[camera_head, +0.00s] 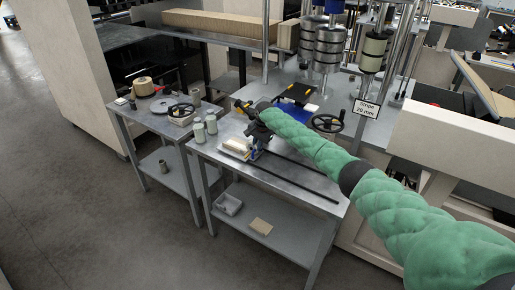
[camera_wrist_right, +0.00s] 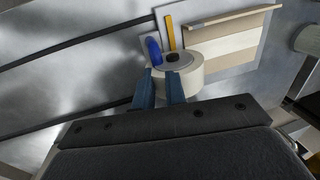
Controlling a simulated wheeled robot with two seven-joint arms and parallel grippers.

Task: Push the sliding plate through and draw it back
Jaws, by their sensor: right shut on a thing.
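The sliding plate (camera_head: 232,155) lies on the metal table with dark rails (camera_head: 300,178). In the right wrist view, the light grey plate (camera_wrist_right: 222,82) carries a cream roll (camera_wrist_right: 188,82) with a dark core, a blue item, a yellow stick and cream strips (camera_wrist_right: 235,42). My right gripper (camera_head: 256,148) reaches down over the plate at the end of my green-sleeved arm. Its blue fingers (camera_wrist_right: 160,90) are close together beside the roll and shut on a part of the plate; the gripped part itself is mostly hidden. My left gripper is not in view.
A side table (camera_head: 150,118) at the left holds a tape roll, a handwheel and jars (camera_head: 199,132). A handwheel (camera_head: 327,123) and a machine with stacked weights (camera_head: 329,48) stand behind. Bare table and rails (camera_wrist_right: 75,75) stretch away beside the plate.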

